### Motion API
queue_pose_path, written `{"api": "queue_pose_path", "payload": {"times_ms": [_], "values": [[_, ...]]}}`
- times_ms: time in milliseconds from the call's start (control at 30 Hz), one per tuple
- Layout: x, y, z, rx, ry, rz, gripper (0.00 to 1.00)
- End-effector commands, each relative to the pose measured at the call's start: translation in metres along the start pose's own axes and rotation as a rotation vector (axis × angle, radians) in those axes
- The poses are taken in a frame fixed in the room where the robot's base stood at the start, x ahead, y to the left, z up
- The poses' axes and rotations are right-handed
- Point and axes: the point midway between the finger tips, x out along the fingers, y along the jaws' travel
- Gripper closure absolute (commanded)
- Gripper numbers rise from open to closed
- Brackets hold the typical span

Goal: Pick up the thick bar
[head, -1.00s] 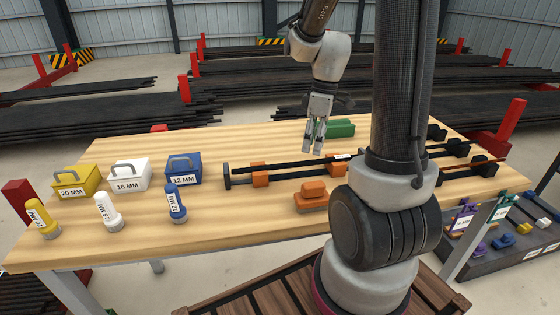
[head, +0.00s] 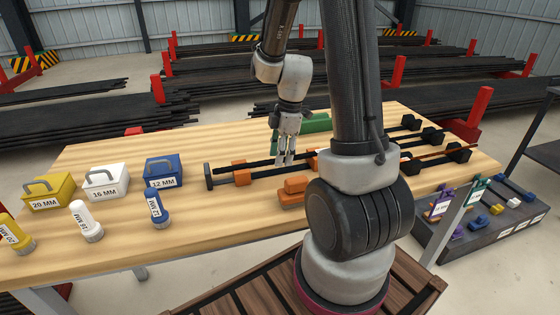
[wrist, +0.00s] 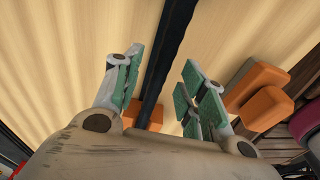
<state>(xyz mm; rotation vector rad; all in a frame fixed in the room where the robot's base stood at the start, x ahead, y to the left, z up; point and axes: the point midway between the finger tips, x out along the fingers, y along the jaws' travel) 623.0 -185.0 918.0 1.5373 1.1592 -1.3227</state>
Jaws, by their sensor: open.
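Dark bars lie lengthwise on the wooden table, resting on orange blocks. The front one (head: 268,174) starts at a black end plate, and another (head: 263,158) runs behind it. My gripper (head: 285,162) points down over these bars with its fingers apart. In the wrist view, a thick-looking black bar (wrist: 170,45) passes through the gap between my open fingers (wrist: 158,90), nearer the left finger, with no clear contact. I cannot tell for certain which head-view bar this is. My arm hides the bars' middle stretch.
An orange stacked block (head: 294,192) sits in front of the bars, and a green block (head: 316,122) behind. Yellow, white (head: 106,181) and blue boxes (head: 164,172) with matching cylinders stand at left. A grey parts tray (head: 470,235) is at right.

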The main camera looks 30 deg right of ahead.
Motion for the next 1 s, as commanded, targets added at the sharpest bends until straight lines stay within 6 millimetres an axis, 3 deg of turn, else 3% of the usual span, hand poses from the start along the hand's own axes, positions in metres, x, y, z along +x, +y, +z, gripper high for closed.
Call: {"api": "queue_pose_path", "payload": {"times_ms": [267, 500, 867, 1000], "values": [[0.005, 0.0, 0.0, 0.0, 0.0, 0.002, 0.59], [0.004, 0.0, 0.0, 0.0, 0.0, 0.001, 1.0], [0.003, 0.001, 0.0, 0.0, 0.0, 0.003, 1.0], [-0.006, 0.001, -0.002, -0.001, 0.0, 0.005, 1.0]]}}
